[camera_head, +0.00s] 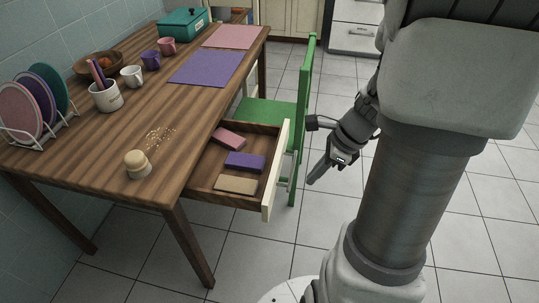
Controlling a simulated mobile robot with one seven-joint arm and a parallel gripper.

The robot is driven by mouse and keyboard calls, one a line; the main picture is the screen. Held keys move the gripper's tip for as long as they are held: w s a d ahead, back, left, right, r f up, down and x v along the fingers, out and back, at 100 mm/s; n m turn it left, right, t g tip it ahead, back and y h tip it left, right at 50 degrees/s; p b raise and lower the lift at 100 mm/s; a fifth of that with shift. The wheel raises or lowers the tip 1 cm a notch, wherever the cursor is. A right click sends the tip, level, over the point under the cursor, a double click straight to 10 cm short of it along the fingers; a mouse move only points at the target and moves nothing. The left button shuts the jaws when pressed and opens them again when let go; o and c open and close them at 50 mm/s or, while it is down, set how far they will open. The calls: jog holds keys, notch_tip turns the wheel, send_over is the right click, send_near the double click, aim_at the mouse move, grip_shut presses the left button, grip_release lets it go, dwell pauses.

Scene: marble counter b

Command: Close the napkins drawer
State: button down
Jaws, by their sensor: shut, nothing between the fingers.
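The napkins drawer (204,179) is pulled out from the right side of the wooden table. It holds a pink folded napkin (229,138), a purple one (245,161) and a tan one (236,184). Its cream front panel (272,181) faces right. My gripper (313,181) is shut and empty, to the right of the drawer front. It looks apart from the panel, pointing down and left. My arm fills the right of the view.
A green chair (273,112) stands right behind the open drawer, close to its far side. On the table (185,110) are a dish rack with plates, mugs, placemats, a teal box (184,24) and a brush-like object (138,164) beside crumbs. Tiled floor is clear below the drawer.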

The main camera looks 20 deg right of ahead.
aim_at(271, 201)
jog(key=w+a+f+b, duration=0.4)
jog(key=a+f+b, duration=0.1)
jog(key=f, duration=0.4)
jog(key=shift+w+a+b, duration=0.15)
jog(key=shift+a+b, duration=0.15)
jog(key=shift+a, duration=0.4)
jog(key=shift+w+a, duration=0.15)
jog(key=w+a+p, duration=0.3)
jog(key=w+a, duration=0.1)
jog(key=a, duration=0.2)
jog(key=w+a+p, duration=0.3)
jog(key=w+a, duration=0.1)
jog(key=a, duration=0.1)
jog(key=w+a+p, duration=0.3)
jog(key=a, duration=0.3)
jog(key=shift+w+a+r, duration=0.15)
jog(key=shift+w+a, duration=0.15)
jog(key=shift+w, duration=0.1)
jog(key=shift+w+a+p, duration=0.3)
jog(key=shift+a, duration=0.1)
